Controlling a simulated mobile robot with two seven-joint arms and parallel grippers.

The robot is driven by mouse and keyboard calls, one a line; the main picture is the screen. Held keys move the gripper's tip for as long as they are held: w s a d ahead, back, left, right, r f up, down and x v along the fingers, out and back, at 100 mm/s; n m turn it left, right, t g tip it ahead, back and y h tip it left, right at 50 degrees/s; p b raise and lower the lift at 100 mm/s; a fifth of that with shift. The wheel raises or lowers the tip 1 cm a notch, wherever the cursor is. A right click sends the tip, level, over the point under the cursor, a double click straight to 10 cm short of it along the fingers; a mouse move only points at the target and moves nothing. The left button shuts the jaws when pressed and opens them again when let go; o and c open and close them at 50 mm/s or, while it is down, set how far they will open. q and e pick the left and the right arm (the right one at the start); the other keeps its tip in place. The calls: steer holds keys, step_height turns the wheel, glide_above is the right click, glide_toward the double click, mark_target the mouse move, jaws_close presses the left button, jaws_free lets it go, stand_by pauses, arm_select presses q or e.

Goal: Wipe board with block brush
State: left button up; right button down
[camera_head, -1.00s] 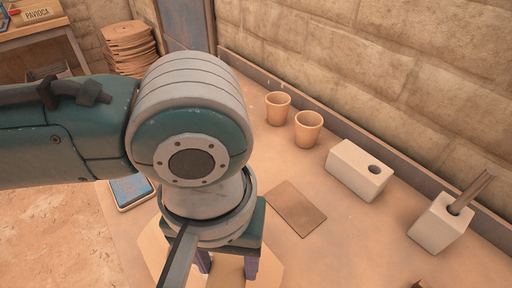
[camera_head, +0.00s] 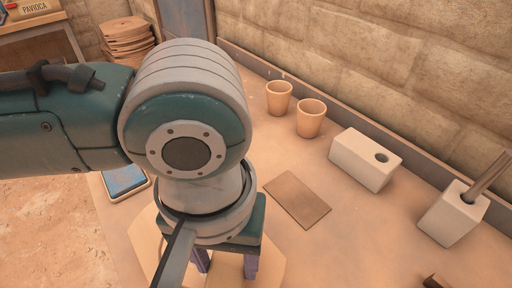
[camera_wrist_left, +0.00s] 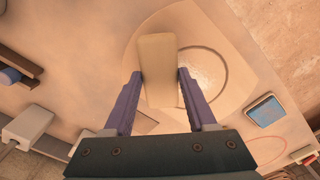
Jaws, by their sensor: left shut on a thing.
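My left gripper (camera_head: 225,266) points down over the pale tan board (camera_head: 146,246), with my wrist hiding much of the board in the head view. In the left wrist view its two purple fingers (camera_wrist_left: 157,92) are shut on the block brush (camera_wrist_left: 157,62), a pale beige block. The brush lies over the board (camera_wrist_left: 222,40), left of its middle. A ring outline with a shiny, pale patch shows on the board to the right of the brush. I cannot tell whether the brush touches the board. My right gripper is not in view.
Two tan cups (camera_head: 310,118), a white block with a hole (camera_head: 365,160) and a white holder with a stick (camera_head: 452,213) stand along the wall. A flat brown piece (camera_head: 297,199) lies right of the gripper. A blue-topped item (camera_head: 124,180) lies left.

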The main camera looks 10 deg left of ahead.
arm_select(q)
steer(key=shift+f+b, duration=0.45)
steer(key=shift+f, duration=0.55)
